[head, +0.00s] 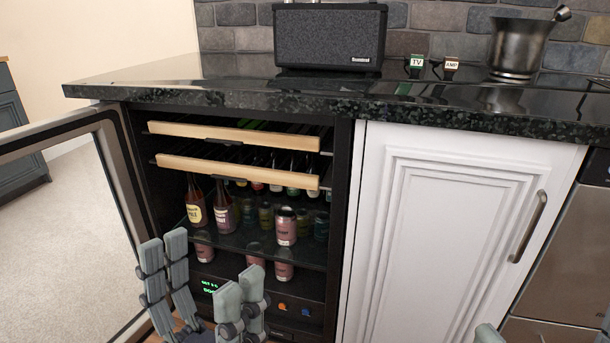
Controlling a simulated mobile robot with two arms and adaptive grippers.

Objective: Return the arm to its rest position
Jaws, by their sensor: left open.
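My left gripper (208,262) is at the bottom left of the head view, in front of the open drinks fridge. Its fingers are spread wide with nothing between them. They overlap the fridge's lower part in the picture; I cannot tell how far apart they are in depth. A small grey-green tip (488,334) at the bottom edge, right of centre, looks like part of my right gripper. The rest of it is out of frame.
The fridge's glass door (62,230) stands open at the left. Inside are wooden-fronted racks (235,136), bottles (195,205) and cans (286,228). Above is a dark stone counter (225,92) with a speaker (330,38) and a metal ice bucket (518,48). A white cabinet (440,240) is at right.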

